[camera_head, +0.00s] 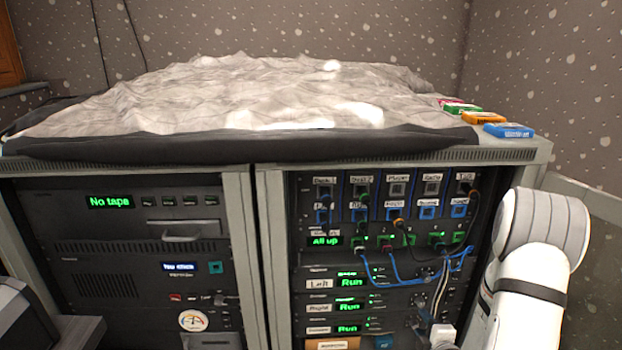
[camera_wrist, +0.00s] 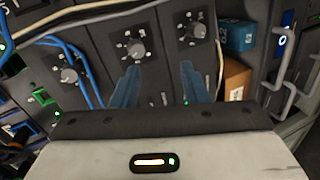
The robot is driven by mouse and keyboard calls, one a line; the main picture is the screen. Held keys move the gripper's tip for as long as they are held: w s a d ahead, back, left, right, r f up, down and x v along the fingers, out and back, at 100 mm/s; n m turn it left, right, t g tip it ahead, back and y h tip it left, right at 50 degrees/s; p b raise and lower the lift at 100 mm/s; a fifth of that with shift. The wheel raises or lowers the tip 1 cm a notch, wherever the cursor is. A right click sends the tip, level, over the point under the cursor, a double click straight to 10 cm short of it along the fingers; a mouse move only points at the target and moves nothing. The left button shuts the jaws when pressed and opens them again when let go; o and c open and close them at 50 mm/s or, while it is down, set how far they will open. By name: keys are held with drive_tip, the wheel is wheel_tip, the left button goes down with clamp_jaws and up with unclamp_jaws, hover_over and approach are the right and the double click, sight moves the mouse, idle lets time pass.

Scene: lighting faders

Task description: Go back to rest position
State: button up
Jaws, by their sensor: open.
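My gripper (camera_wrist: 158,88) shows in the wrist view with its two bluish fingers apart and nothing between them. It faces a dark panel (camera_wrist: 165,60) with several round knobs, one of them a knob (camera_wrist: 136,50) just beyond the left finger. I cannot tell whether the fingers touch the panel. In the head view my white arm reaches down at the right, in front of the right rack (camera_head: 278,230); the fingers are not clear there. The rack holds patch modules, blue cables (camera_head: 400,275) and green displays reading "All up" and "Run".
Blue cables (camera_wrist: 85,75) hang left of my gripper. A blue box (camera_wrist: 237,36) and a brown box (camera_wrist: 236,78) sit right of it, near grey handles (camera_wrist: 283,60). The left rack (camera_head: 110,240) reads "No tape". A crumpled grey cover (camera_head: 230,90) and coloured cassettes (camera_head: 508,131) lie on top.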

drive_tip(key=s+a+r+m+g+h+p, duration=0.1)
drive_tip(key=a+r+m+g+p, duration=0.15)
drive_tip(key=r+p, duration=0.45)
drive_tip(key=s+a+r+m+g+p, duration=0.1)
drive_tip(key=r+m+g+p, duration=0.15)
drive_tip(key=r, duration=0.85)
drive_tip(key=s+a+r+m+g+h+p, duration=0.1)
drive_tip(key=r+m+p, duration=0.3)
drive_tip(key=r, duration=0.5)
drive_tip(key=s+a+r+m+g+p, duration=0.3)
drive_tip(key=s+a+r+p, duration=0.2)
drive_tip(key=s+r+p, duration=0.2)
drive_tip(key=s+a+r+m+g+y+p, duration=0.1)
drive_tip(key=s+a+r+m+g+p, duration=0.1)
drive_tip(key=s+a+r+m+p, duration=0.2)
drive_tip(key=s+r+p, duration=0.1)
drive_tip(key=s+r, duration=0.2)
drive_tip(key=r, duration=0.3)
drive_tip(key=s+a+r+p, duration=0.1)
drive_tip(key=s+r+p, duration=0.1)
drive_tip(key=s+r, duration=0.2)
drive_tip(key=shift+r+m+g, duration=0.3)
drive_tip(key=shift+r+g, duration=0.1)
drive_tip(key=shift+r, duration=0.45)
drive_tip(key=shift+s+a, duration=0.15)
drive_tip(key=shift+s, duration=0.1)
drive_tip(key=shift+f, duration=0.1)
drive_tip(key=shift+c, duration=0.4)
